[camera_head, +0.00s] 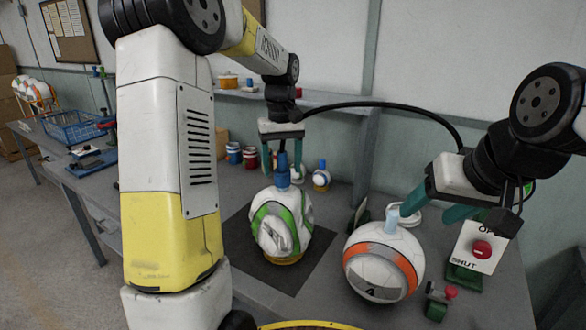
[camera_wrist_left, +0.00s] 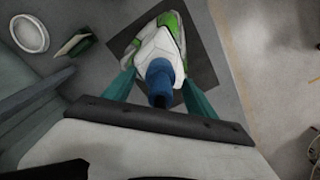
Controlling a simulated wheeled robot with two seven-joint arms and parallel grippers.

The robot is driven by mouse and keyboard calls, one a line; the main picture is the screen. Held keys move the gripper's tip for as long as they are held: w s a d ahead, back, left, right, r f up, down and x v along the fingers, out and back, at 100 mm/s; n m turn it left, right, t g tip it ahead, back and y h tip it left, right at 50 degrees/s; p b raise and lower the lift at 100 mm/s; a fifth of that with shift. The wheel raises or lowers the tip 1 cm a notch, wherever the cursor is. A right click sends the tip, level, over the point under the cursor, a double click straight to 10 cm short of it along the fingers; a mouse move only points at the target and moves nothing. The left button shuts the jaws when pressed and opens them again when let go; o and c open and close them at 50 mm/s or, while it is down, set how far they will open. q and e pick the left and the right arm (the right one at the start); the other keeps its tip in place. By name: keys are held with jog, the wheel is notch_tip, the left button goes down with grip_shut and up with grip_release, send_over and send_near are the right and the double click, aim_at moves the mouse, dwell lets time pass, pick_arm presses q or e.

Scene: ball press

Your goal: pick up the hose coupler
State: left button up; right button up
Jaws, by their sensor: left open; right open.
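The blue hose coupler (camera_head: 282,172) stands upright on top of the crumpled white-and-green ball (camera_head: 281,224). In the left wrist view the coupler (camera_wrist_left: 159,76) lies between the fingers, with a dark hose end at its near side. My left gripper (camera_head: 283,163) is open, its teal fingers on either side of the coupler; I cannot tell whether they touch it. My right gripper (camera_head: 436,208) is open, near a pale blue cylinder (camera_head: 392,217) on a white-and-orange ball (camera_head: 384,262).
A black hose (camera_head: 390,106) arches between the two grippers. Paint cans (camera_head: 241,156) and a small ball (camera_head: 321,179) stand behind. The dark mat (camera_head: 305,278) lies under the green ball.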

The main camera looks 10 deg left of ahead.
pick_arm(q)
grip_shut()
dwell(0.3)
